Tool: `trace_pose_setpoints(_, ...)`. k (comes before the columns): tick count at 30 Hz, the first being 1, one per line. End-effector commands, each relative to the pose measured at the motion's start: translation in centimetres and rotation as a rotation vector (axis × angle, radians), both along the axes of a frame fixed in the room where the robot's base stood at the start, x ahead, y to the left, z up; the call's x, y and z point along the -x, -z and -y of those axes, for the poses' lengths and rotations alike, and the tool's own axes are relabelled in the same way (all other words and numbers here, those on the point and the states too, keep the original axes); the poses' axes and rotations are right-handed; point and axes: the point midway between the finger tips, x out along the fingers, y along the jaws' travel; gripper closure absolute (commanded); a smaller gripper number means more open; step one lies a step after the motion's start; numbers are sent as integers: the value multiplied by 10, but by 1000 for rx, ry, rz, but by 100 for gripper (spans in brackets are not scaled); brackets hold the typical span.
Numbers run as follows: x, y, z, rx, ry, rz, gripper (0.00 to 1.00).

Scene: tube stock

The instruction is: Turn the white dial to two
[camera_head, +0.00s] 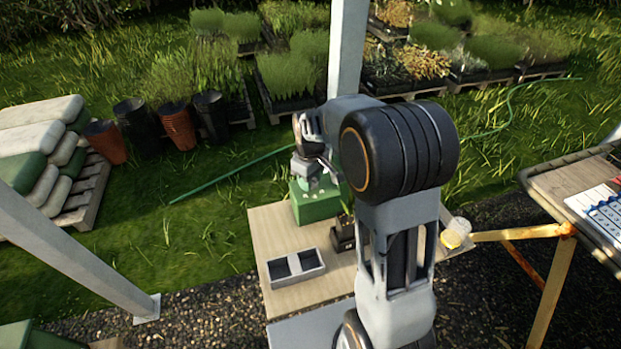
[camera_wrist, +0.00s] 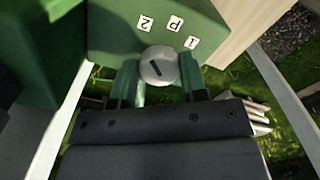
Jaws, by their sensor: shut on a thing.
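The white dial (camera_wrist: 158,66) sits on a green box (camera_wrist: 108,30), with small white labels 2, P and 1 beyond it in the wrist view. A dark mark on the dial slants; its upper end leans up and left, on the side of the 2 label. My gripper (camera_wrist: 159,80) has one finger on each side of the dial and is shut on it. In the head view the green box (camera_head: 318,207) stands at the back of the wooden table, with my gripper (camera_head: 308,172) over it. I cannot make out the dial there.
On the wooden table (camera_head: 262,235) are a grey two-compartment tray (camera_head: 296,268), a dark pot (camera_head: 343,236) partly behind my arm, and a jar with a yellow part (camera_head: 456,232) at the right. A pale post (camera_head: 347,45) rises behind. Another table (camera_head: 575,180) stands right.

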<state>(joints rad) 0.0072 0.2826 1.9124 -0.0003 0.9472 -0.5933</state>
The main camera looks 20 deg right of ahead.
Motion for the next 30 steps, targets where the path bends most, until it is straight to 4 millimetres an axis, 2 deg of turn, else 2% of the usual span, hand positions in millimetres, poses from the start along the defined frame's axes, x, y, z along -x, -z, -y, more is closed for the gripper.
trace_pose_setpoints(11,-1,-1,-1,-1,-3,5,84)
trace_pose_setpoints(12,-1,-1,-1,-1,-3,5,58)
trace_pose_setpoints(19,-1,-1,0,-1,-2,3,36)
trace_pose_setpoints(26,0,-1,0,-1,-2,1,35)
trace_pose_setpoints(30,-1,-9,0,-1,-2,4,35)
